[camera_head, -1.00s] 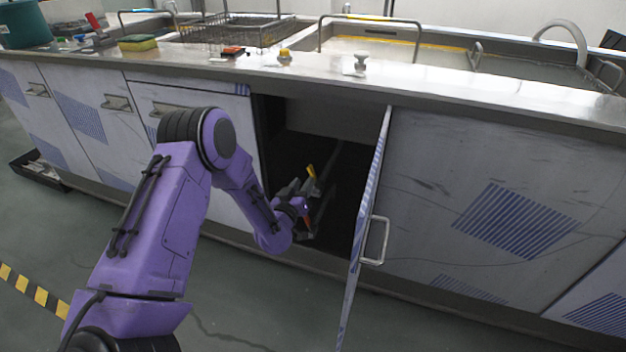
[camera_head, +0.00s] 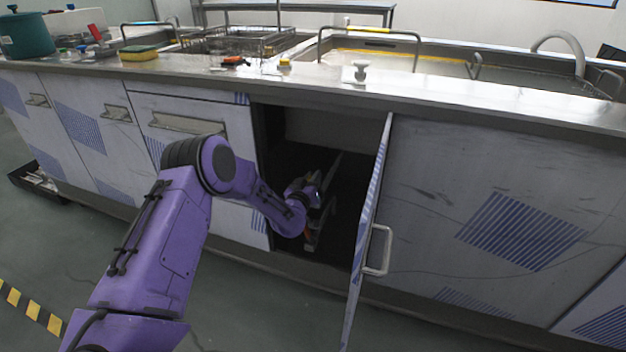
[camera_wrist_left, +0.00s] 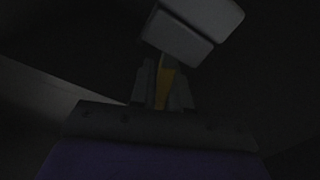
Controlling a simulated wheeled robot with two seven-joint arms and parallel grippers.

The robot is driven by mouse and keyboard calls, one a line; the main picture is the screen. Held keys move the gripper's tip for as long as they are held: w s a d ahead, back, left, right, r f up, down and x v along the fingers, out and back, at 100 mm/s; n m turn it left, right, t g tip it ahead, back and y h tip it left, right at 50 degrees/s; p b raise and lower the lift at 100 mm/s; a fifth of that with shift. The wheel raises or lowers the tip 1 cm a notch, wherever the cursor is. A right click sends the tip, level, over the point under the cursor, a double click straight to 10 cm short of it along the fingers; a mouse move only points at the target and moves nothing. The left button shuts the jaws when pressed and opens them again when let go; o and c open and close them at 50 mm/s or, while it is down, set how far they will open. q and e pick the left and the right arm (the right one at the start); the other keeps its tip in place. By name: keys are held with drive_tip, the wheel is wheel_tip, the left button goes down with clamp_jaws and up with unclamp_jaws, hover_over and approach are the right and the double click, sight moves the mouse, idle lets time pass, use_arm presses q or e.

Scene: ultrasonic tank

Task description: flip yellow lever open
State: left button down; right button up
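My left gripper (camera_head: 313,182) reaches into the dark open cabinet, small and partly hidden by its own wrist. In the left wrist view, the yellow lever (camera_wrist_left: 165,86) shows as a dim yellow-orange strip between the two fingers (camera_wrist_left: 164,92). Its upper end meets a pale grey block (camera_wrist_left: 190,32), which looks like part of the fitting it sits on. The fingers stand close on both sides of the lever; it is too dark to tell whether they press on it. In the head view the lever is hardly visible. My right gripper is not in view.
The open cabinet door (camera_head: 371,215) stands just right of my left arm, with a handle (camera_head: 379,250) on its face. The cabinet's left edge is close to my forearm. Above is the steel counter (camera_head: 440,98) with a yellow sponge (camera_head: 138,53) and a green pot (camera_head: 26,36).

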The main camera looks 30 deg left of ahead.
use_arm(q)
drive_tip(key=shift+d, duration=0.1)
drive_tip(key=shift+w+d+m+p, duration=0.15)
drive_tip(key=shift+d+m+p, duration=0.35)
drive_tip(key=shift+m, duration=0.85)
drive_tip(key=shift+w+d+m+p, duration=0.25)
drive_tip(key=shift+d+m, duration=0.55)
drive_tip(key=shift+m, duration=0.5)
drive_tip(key=shift+w+d+m+p, duration=0.1)
drive_tip(key=shift+d+m+p, duration=0.4)
drive_tip(key=shift+m, duration=0.85)
drive_tip(key=shift+d+f, duration=0.1)
drive_tip(key=shift+d, duration=0.05)
drive_tip(key=c, duration=1.2)
unclamp_jaws()
